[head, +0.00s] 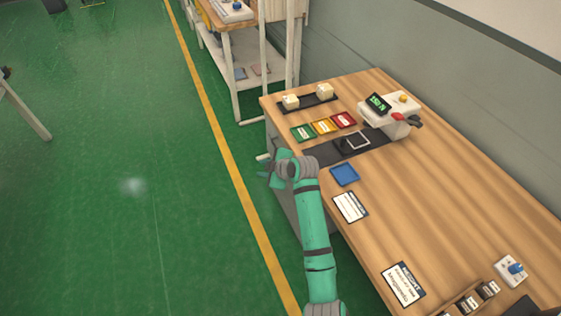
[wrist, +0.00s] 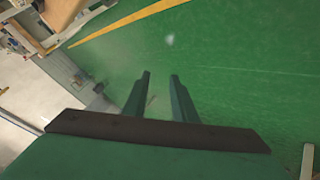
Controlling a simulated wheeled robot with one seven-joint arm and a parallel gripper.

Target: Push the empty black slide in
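A white tester (head: 389,112) with a lit green display and a red part stands on the wooden table near the wall. A black slide (head: 340,147) lies out to its left, with a pale square outline on it and nothing visible resting on it. My gripper (head: 263,165) is just off the table's left edge, left of the slide and apart from it. In the wrist view its two fingers (wrist: 160,76) stand apart with nothing between them, over the green floor. The slide cannot be made out in the wrist view.
On the table (head: 440,200) lie green, yellow and red cards (head: 324,126), a black tray (head: 307,103) with two pale blocks, a blue square (head: 344,174) and a white label card (head: 350,207). A shelf cart (head: 240,60) stands behind.

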